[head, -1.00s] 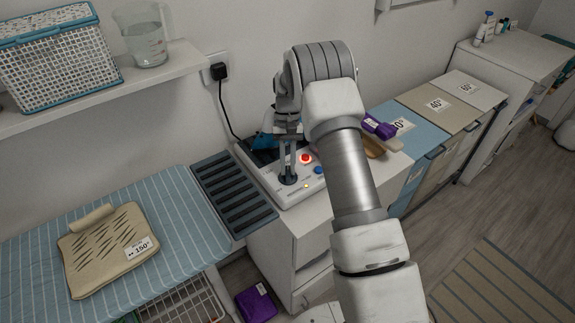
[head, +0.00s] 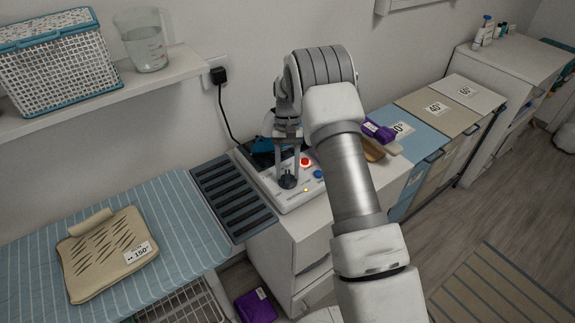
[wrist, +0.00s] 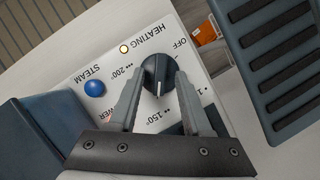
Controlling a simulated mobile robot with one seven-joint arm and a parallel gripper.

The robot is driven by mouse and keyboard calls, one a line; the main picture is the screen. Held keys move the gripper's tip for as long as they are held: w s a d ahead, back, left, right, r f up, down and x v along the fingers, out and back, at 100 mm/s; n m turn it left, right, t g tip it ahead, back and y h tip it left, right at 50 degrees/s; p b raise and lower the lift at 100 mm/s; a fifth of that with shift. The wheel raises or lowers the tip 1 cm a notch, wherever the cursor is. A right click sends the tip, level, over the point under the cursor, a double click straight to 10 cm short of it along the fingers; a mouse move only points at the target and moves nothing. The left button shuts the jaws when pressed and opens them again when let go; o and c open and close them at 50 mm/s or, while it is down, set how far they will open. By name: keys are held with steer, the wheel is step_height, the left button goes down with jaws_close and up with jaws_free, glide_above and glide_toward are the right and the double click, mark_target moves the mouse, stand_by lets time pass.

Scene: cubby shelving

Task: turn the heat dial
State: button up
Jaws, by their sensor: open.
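The heat dial (wrist: 158,70) is a dark round knob on a white control panel (wrist: 108,57). It shows in the wrist view between my gripper's fingertips, and in the head view as a dark knob (head: 288,182). Its white pointer line points down in the wrist view, toward the 150° mark. OFF is printed at its upper right, 200° at its left. My gripper (wrist: 160,76) is open, one finger on each side of the dial; I cannot tell whether either touches it. In the head view my gripper (head: 288,174) points down over the dial.
On the panel are a lit amber light (wrist: 124,49), a blue button (wrist: 94,88) and a glowing red button (head: 306,162). A dark slatted rest (head: 232,195) lies left of the panel. A purple item (head: 378,131) lies to its right.

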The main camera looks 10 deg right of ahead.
steer(key=p+v, duration=0.1)
steer(key=v, duration=1.6)
steer(key=shift+r+p, duration=0.2)
steer(key=shift+p, duration=0.15)
steer(key=shift+r, duration=0.1)
steer(key=s+r+t, duration=0.5)
steer(key=s+r, duration=0.8)
steer(key=r, duration=0.5)
steer(key=s+f+n+t, duration=0.1)
steer(key=s+f+t, duration=0.1)
steer(key=s, duration=0.9)
steer(key=s+a+f+n+t+h, duration=0.1)
steer(key=s+f+t, duration=0.1)
steer(key=s, duration=1)
steer(key=shift+a+f+t, duration=0.15)
steer(key=shift+f+t, duration=0.05)
steer(key=shift+t, duration=0.3)
steer(key=shift+s, duration=0.15)
